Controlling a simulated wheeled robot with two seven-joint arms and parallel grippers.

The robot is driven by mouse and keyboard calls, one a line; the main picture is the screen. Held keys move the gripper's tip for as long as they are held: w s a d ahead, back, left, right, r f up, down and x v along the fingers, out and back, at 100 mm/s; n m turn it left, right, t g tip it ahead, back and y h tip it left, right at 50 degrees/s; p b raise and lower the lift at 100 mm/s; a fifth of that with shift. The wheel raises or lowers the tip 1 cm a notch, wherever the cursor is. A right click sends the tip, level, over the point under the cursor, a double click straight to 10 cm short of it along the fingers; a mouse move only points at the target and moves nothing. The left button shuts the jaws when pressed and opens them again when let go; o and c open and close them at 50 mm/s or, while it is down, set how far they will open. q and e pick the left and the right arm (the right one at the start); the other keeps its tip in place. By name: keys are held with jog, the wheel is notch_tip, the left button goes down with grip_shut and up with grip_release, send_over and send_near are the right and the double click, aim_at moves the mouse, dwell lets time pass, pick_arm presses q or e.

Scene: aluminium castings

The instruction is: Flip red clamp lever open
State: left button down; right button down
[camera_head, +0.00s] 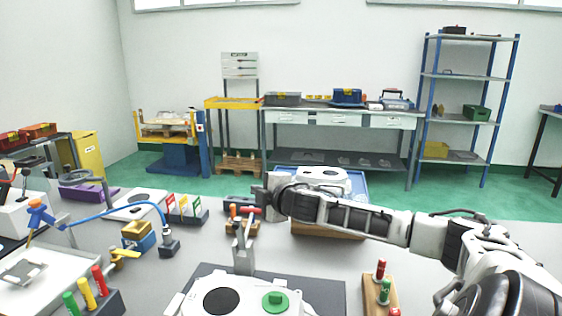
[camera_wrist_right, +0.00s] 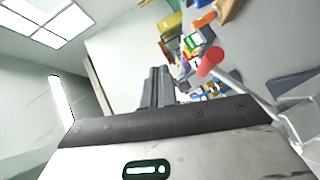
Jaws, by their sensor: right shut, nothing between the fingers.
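The clamp (camera_head: 243,258) is a grey metal bracket standing at the back of a white casting plate in the head view. Its lever rises steeply from the bracket and ends in a red grip (camera_head: 250,209). My right gripper (camera_head: 262,193) is shut and empty, close to the red grip and slightly above it in the picture. In the right wrist view the shut fingers (camera_wrist_right: 158,88) lie left of the red grip (camera_wrist_right: 210,60), with a visible gap between them. Contact cannot be made out in the head view. My left gripper is not in view.
The white plate (camera_head: 206,286) carries a black disc and a green knob (camera_head: 275,301). A wooden block (camera_head: 379,296) with red and green pegs stands to its right. Coloured handles (camera_head: 87,290), a blue hose (camera_head: 118,208) and small tagged parts (camera_head: 183,208) crowd the left.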

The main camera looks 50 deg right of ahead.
notch_tip(320, 180, up, 3)
jog(key=shift+f+p, duration=0.2)
jog(key=shift+p, duration=0.55)
jog(key=shift+s+d+f+b, duration=0.1)
jog(key=shift+s+d+b, duration=0.35)
jog(key=shift+b, duration=0.3)
jog(key=s+d+r, duration=0.2)
jog(key=s+r, duration=0.3)
jog(key=r, duration=0.1)
jog(key=shift+d+p, duration=0.35)
jog(key=shift+s+r, duration=0.1)
